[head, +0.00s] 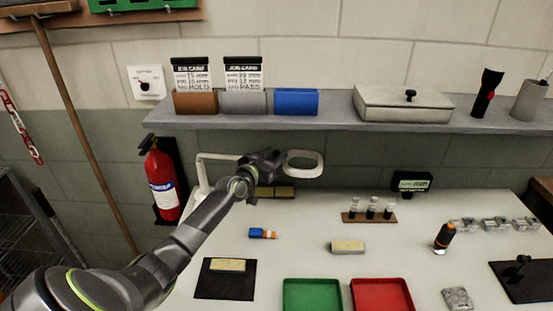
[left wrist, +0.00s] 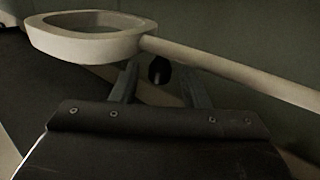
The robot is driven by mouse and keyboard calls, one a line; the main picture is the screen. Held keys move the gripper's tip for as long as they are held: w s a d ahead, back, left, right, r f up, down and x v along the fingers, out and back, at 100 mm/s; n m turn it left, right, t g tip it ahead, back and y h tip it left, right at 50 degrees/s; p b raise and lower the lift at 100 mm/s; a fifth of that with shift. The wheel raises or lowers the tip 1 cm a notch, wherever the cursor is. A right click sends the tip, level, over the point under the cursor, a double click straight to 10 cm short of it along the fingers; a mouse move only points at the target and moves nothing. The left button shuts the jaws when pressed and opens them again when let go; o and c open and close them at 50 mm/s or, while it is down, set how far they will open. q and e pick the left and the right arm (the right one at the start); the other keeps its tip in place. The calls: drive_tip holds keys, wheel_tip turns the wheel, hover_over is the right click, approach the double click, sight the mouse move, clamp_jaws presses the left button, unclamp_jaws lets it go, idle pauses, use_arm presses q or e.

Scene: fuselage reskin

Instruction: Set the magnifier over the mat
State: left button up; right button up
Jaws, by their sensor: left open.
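The magnifier is a white ring head (head: 303,163) on a jointed pale arm, standing at the back left of the table. In the left wrist view its ring (left wrist: 90,35) is at the upper left, and its arm runs off to the right. My left gripper (head: 275,158) is open beside the ring, near the magnifier's arm. In the left wrist view a dark round knob (left wrist: 159,70) shows between the two open fingers (left wrist: 160,85); I cannot tell whether they touch it. The black mat (head: 224,290) lies at the front left with a tan block (head: 228,265) on it.
Green (head: 312,282) and red (head: 381,282) trays are at the front. A shelf (head: 330,125) runs above the table's back. A fire extinguisher (head: 161,185) hangs left of the table.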

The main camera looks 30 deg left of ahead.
use_arm(q)
drive_tip(key=shift+w, duration=0.8)
clamp_jaws()
